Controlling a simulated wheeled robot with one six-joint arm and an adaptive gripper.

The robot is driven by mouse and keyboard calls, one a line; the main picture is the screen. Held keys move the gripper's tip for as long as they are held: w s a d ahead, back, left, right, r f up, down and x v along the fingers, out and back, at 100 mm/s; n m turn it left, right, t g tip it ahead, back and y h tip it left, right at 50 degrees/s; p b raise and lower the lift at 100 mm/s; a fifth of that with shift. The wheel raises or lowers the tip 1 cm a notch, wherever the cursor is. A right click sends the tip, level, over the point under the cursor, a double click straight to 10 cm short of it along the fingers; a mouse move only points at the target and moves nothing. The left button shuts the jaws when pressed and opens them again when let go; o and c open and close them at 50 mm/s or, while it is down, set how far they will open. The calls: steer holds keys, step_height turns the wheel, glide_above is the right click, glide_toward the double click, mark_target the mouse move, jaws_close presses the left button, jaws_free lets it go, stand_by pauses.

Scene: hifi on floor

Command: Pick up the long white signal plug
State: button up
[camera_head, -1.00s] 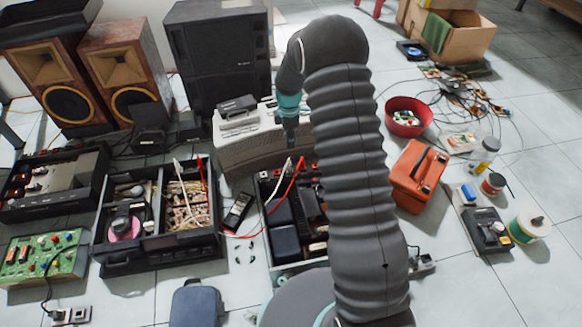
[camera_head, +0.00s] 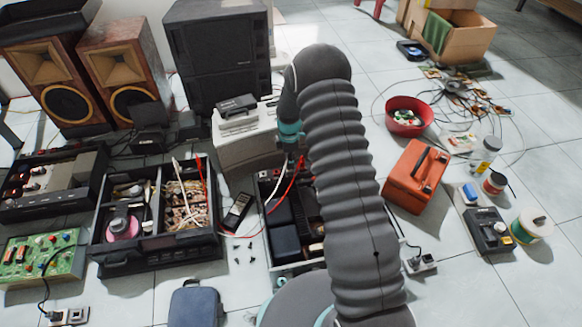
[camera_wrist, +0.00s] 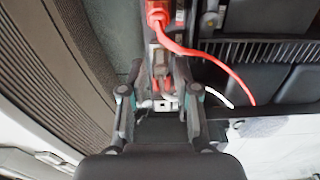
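A white lead (camera_head: 275,192) rises from the front of the open black unit to the back row of connectors in the head view. In the wrist view, part of a white lead (camera_wrist: 217,96) shows just right of the right finger, with its plug end hidden. My gripper (camera_wrist: 159,70) is open above the connector row, with its fingertips apart on either side of small connectors. I cannot tell whether the long white plug is between them. A red plug (camera_wrist: 158,12) with a red cable stands just beyond the fingertips. In the head view my arm hides most of the gripper.
The black unit (camera_head: 284,240) has a crowded interior. A grey-white ribbed case (camera_head: 245,155) stands close behind the gripper. An orange toolbox (camera_head: 415,178) is to the right. Another open black unit (camera_head: 155,235) with leads stands left.

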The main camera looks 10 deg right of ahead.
step_height(320, 180, down, 2)
steer(key=shift+f, duration=0.1)
jaws_close()
